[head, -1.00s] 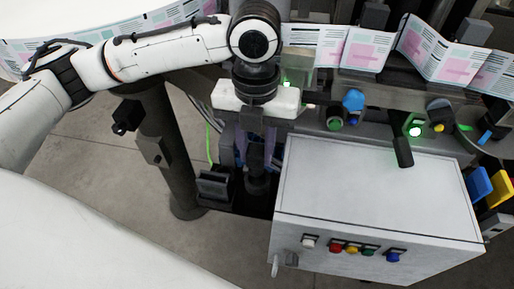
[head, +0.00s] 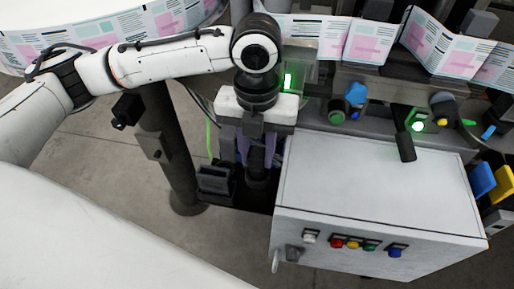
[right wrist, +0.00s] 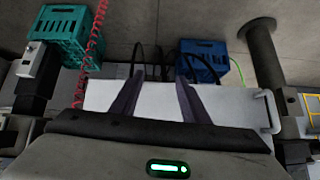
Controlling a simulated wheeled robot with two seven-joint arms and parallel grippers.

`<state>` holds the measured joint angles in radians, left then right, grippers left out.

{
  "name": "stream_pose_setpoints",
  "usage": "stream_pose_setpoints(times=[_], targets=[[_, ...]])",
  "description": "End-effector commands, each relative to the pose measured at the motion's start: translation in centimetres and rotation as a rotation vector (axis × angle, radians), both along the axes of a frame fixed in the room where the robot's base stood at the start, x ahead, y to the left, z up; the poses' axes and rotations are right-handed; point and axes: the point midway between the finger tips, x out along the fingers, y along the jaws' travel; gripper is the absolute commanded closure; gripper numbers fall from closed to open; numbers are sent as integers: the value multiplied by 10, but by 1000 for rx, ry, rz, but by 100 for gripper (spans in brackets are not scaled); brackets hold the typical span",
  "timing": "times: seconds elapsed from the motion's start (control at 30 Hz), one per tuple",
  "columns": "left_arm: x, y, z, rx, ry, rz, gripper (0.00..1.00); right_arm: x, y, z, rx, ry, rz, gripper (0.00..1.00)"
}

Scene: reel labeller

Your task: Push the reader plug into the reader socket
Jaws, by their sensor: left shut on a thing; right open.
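My left gripper (head: 257,160) points down at the left of the grey cabinet. Its two purple-grey fingers are shut on a dark piece between them, which I take for the reader plug; the fingers and shadow hide most of it. I cannot make out the reader socket; dark machine parts lie below and behind the fingers. My right gripper (right wrist: 157,92) shows in the right wrist view, its two fingers apart and empty, over a pale flat surface. It is not seen in the head view.
The grey cabinet (head: 375,185) with coloured buttons on its front stands right of the left gripper. A label strip (head: 368,42) runs along the back. A dark post (head: 175,160) stands at left. A teal crate (right wrist: 65,35) and blue crate (right wrist: 203,62) are on the floor.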

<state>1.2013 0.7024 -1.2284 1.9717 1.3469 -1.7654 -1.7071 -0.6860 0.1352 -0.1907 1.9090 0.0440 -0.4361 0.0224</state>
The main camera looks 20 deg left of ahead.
Motion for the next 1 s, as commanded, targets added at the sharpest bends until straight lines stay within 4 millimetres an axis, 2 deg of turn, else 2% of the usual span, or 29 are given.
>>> stream_pose_setpoints(times=[0.4,1.0], targets=[[0,0,-17,0,0,1,96,0,0,-5,0,0,0,58],[0,0,-17,0,1,0,96,0,0,-2,0,0,0,58]])
